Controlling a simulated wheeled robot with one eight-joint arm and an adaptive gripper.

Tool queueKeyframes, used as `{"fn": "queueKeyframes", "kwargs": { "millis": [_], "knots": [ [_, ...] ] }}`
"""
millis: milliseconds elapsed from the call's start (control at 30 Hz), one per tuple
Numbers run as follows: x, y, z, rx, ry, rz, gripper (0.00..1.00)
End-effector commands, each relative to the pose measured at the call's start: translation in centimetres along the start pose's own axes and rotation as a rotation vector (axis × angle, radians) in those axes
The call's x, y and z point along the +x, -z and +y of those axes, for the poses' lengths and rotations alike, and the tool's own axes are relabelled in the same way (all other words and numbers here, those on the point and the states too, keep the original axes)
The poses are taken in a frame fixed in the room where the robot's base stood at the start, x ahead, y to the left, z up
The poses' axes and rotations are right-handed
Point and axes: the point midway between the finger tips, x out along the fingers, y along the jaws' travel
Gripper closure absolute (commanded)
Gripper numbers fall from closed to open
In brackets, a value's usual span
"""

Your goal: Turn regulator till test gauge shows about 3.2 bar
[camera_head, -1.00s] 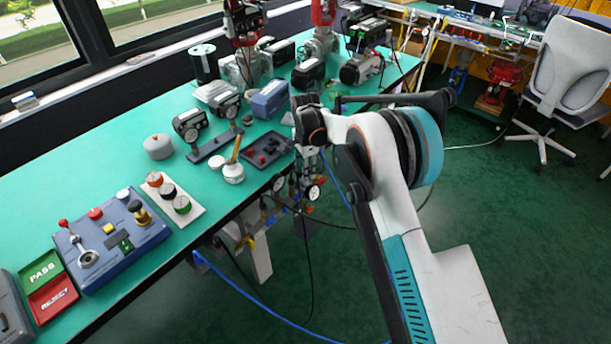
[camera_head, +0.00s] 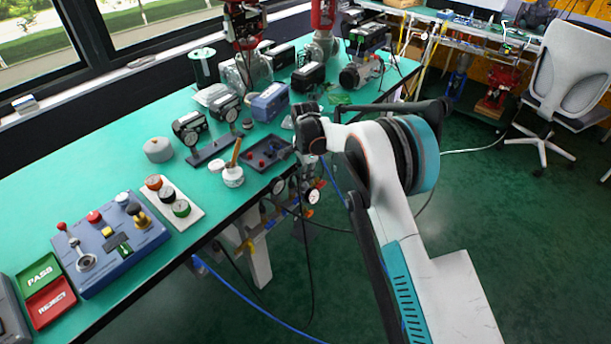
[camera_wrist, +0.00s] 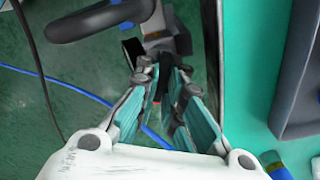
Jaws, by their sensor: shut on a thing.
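My gripper (camera_wrist: 163,90) is shut in the wrist view, its teal-padded fingers on either side of a small dark piece that appears to be the regulator knob (camera_wrist: 161,76). The fingers hide most of the knob. A grey fitting and a dark round gauge body (camera_wrist: 88,20) lie just beyond it. In the head view my arm reaches to the bench's front edge, and its wrist hides most of the regulator. A small white-faced gauge (camera_head: 313,196) hangs below the wrist, with another gauge (camera_head: 278,186) to its left. Their readings are too small to read.
The green bench top (camera_head: 95,185) carries a blue control box (camera_head: 120,265), a dark tray (camera_head: 262,150) and a white pot with a brush (camera_head: 232,176). Black cables and a blue hose (camera_head: 250,308) hang below the edge. The floor in front is open.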

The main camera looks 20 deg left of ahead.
Motion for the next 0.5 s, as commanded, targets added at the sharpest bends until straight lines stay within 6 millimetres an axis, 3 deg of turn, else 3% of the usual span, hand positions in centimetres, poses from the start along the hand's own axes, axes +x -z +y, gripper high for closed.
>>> {"fn": "queueKeyframes", "kwargs": {
  "millis": [333, 433, 500],
  "knots": [
    [-0.03, 0.0, -0.02, 0.038, 0.001, 0.0, 1.0],
    [-0.03, 0.0, -0.02, 0.037, 0.001, 0.0, 0.74],
    [-0.02, 0.0, -0.02, 0.037, 0.001, 0.0, 0.72]
  ]
}}
